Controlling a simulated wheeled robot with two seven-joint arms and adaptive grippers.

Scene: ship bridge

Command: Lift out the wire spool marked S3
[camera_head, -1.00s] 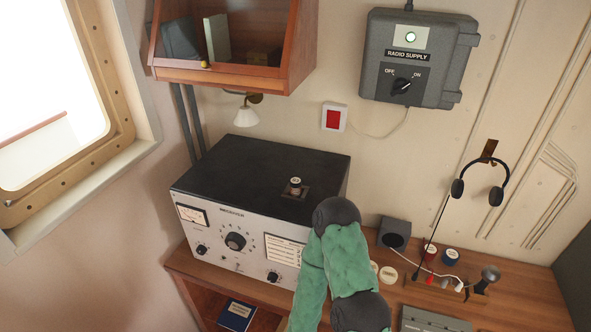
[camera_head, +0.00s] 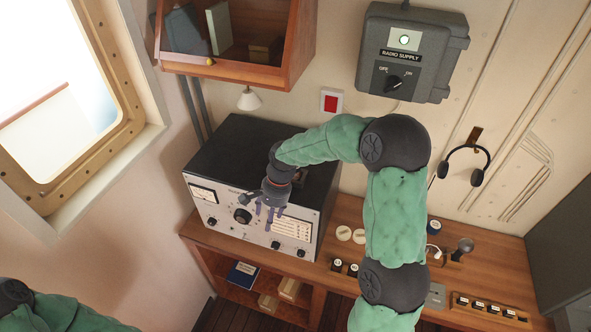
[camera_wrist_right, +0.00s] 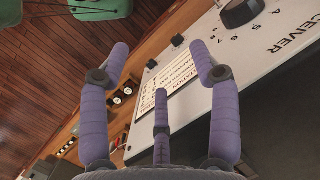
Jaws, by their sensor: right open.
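Small dark spools with pale tops (camera_head: 337,264) stand on the desk by the receiver's right end, and several more sit in a row in a holder (camera_head: 490,308) at the desk's right. Their marks are too small to read, so I cannot tell which is S3. My right gripper (camera_head: 268,212) is open and empty in front of the receiver's face, fingers pointing down. The right wrist view shows its purple fingers (camera_wrist_right: 160,72) spread before the panel and station card. The opening in the receiver's top is mostly hidden by my right arm. My left gripper is out of view.
The black-topped receiver (camera_head: 235,150) stands on the wooden desk (camera_head: 330,215). Two pale discs (camera_head: 344,233) lie beside it. The shelf below holds a blue book (camera_head: 243,273).

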